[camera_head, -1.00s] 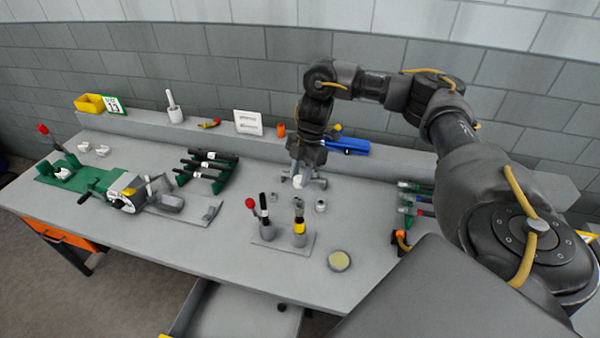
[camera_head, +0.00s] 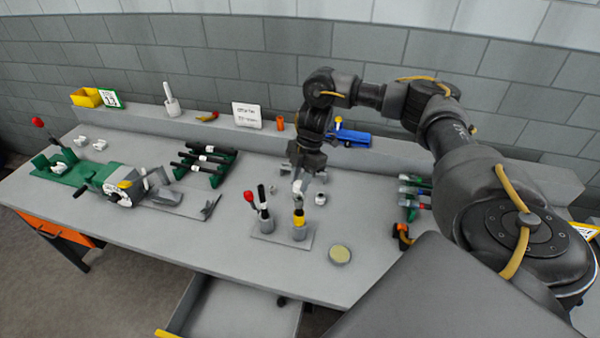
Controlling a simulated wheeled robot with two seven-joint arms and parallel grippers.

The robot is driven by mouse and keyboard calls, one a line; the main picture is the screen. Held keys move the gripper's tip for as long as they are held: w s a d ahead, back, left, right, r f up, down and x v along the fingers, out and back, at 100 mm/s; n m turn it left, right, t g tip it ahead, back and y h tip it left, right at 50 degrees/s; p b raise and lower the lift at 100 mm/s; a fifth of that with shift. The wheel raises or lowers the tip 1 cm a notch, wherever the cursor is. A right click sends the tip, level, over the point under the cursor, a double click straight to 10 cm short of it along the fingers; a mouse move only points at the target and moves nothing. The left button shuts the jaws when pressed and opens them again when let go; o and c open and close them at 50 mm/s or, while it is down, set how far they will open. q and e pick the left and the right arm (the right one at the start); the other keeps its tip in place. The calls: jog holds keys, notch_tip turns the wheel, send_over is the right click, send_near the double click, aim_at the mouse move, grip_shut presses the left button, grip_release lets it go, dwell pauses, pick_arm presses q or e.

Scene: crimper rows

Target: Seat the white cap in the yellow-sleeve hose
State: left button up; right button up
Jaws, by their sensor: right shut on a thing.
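My right gripper (camera_head: 301,184) reaches down over the middle of the bench and is shut on the white cap (camera_head: 297,187), which is small and partly hidden by the fingers. The yellow-sleeve hose (camera_head: 299,219) stands upright in a grey holder, just below the cap. The cap is at or just above the hose's dark top end; I cannot tell whether they touch. My left gripper is not in view.
A dark hose with a white sleeve (camera_head: 264,211) and a red-tipped stick (camera_head: 249,197) stand left of the yellow-sleeve hose. A pale fitting (camera_head: 320,199) lies to the right, a round tin (camera_head: 340,254) in front. A green-based crimper (camera_head: 119,187) stands left.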

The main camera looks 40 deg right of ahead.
jog(key=shift+p, duration=0.85)
dwell(1.5)
jog(key=shift+f+b, duration=0.7)
jog(key=shift+f, duration=0.85)
jog(key=o, duration=1)
jog(key=v, duration=1.1)
jog(key=shift+f, duration=0.1)
